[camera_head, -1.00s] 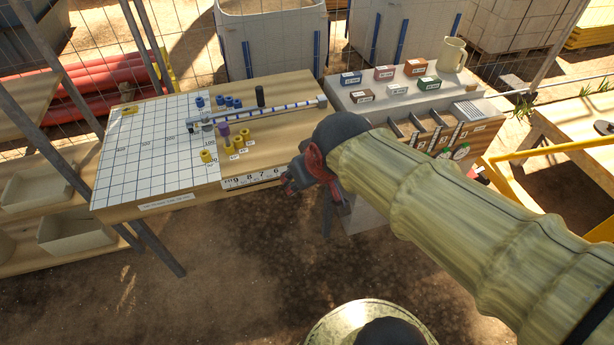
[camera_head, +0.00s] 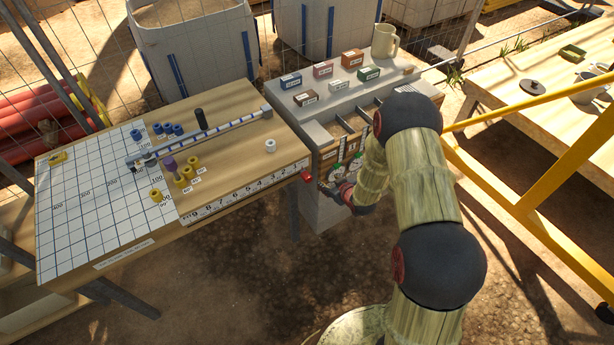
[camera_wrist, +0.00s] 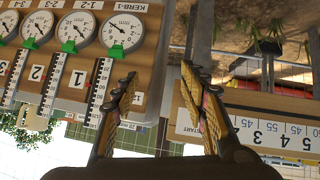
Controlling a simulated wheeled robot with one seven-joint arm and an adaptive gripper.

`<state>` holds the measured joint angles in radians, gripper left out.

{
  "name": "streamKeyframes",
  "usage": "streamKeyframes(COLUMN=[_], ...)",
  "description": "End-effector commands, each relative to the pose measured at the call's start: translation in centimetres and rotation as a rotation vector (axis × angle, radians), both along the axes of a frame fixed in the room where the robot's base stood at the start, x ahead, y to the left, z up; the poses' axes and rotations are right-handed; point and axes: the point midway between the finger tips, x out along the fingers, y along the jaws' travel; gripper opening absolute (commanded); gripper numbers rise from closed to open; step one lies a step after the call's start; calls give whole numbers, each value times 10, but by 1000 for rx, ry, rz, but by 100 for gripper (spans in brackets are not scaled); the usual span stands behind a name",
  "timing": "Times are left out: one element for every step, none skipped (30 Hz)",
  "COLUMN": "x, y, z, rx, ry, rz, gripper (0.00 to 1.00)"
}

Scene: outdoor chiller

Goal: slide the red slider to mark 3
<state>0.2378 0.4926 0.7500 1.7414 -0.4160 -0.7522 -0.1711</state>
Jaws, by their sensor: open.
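The red slider (camera_head: 306,176) shows as a small red block at the right end of the numbered scale (camera_head: 245,190) on the wooden table's front edge. Mark 3 lies to its left on that scale, small in the head view. My gripper (camera_head: 343,192) is right of the slider and apart from it, in front of the gauge unit. In the wrist view my gripper (camera_wrist: 158,82) has its two fingers spread with nothing between them. A numbered strip (camera_wrist: 290,130) with a START label shows at the right there. I cannot make out the slider in that view.
Round gauges (camera_wrist: 122,32) with numbered panels are close to my left finger in the wrist view. The wooden table (camera_head: 240,160) carries yellow and blue cylinders, a purple one and a white ring (camera_head: 270,145). A yellow rail (camera_head: 530,105) stands at the right.

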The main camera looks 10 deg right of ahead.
Motion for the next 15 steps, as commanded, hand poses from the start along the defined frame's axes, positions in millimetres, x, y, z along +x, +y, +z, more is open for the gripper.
streamKeyframes(x=[-8,-8,-6,-4,-2,-1,-1,-2,-3,-5,-6,-9,-11,-13,-16], y=[5,9,15,19,23,28,32,35,39,42,44,47,49,50,52], z=[-26,-34,-39,-38,-37,-34,-33,-30,-28,-26,-24,-21,-19,-16,-13], rx=[20,32,45,53,63,74,82,90,102,110,118,128,135,142,150], ry=[-24,-61,-120,-164,-206,-261,-297,-335,-381,-413,-445,-484,-511,-537,-568], rz=[18,34,54,70,81,99,109,118,130,136,142,150,155,160,163], gripper=[43,43,43,43,43,43,43,43,43,43,43,43,43,43,43])
